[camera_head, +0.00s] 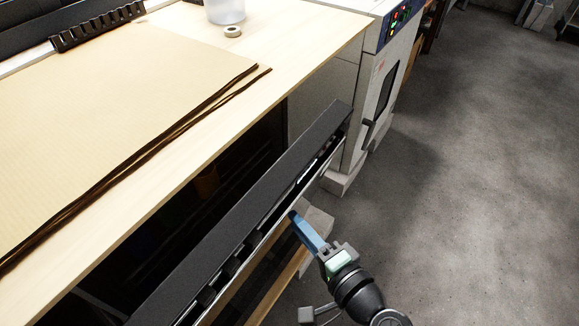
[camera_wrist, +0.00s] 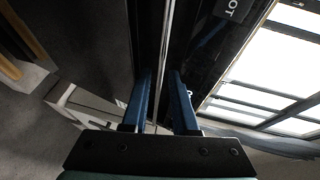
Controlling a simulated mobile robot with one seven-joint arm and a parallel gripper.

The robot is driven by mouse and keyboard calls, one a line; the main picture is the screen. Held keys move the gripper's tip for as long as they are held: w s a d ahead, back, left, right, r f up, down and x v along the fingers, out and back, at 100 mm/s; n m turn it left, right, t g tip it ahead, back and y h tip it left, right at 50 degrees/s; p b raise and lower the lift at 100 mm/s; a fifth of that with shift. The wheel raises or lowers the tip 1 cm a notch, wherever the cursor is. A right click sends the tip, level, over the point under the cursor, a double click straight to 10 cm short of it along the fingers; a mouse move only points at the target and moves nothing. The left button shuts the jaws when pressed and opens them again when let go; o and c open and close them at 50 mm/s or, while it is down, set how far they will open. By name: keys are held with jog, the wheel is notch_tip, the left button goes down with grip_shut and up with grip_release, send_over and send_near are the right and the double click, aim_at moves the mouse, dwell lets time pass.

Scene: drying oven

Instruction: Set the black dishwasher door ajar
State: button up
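The black dishwasher door (camera_head: 245,200) stands tilted out from under the wooden worktop, with a dark gap (camera_head: 190,190) behind its top edge. A thin pale strip runs along its outer side. My gripper (camera_head: 294,217) is at this outer side, near the middle of the door's length. In the wrist view my two blue fingers (camera_wrist: 158,98) are spread on either side of a thin bright edge (camera_wrist: 165,60), with space between it and each finger. Whether a fingertip touches the door cannot be told. The inside of the dishwasher is mostly dark.
The wooden worktop (camera_head: 310,40) carries a brown sheet stack (camera_head: 130,90), a small roll (camera_head: 232,31) and a translucent container (camera_head: 226,10). A white oven-like cabinet (camera_head: 365,90) stands just beyond the door's far end. The grey concrete floor (camera_head: 480,180) on the right is clear.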

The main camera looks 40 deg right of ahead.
jog(key=s+r, duration=0.1)
jog(key=s, duration=0.7)
jog(key=shift+a+r, duration=0.2)
jog(key=shift+s, duration=0.1)
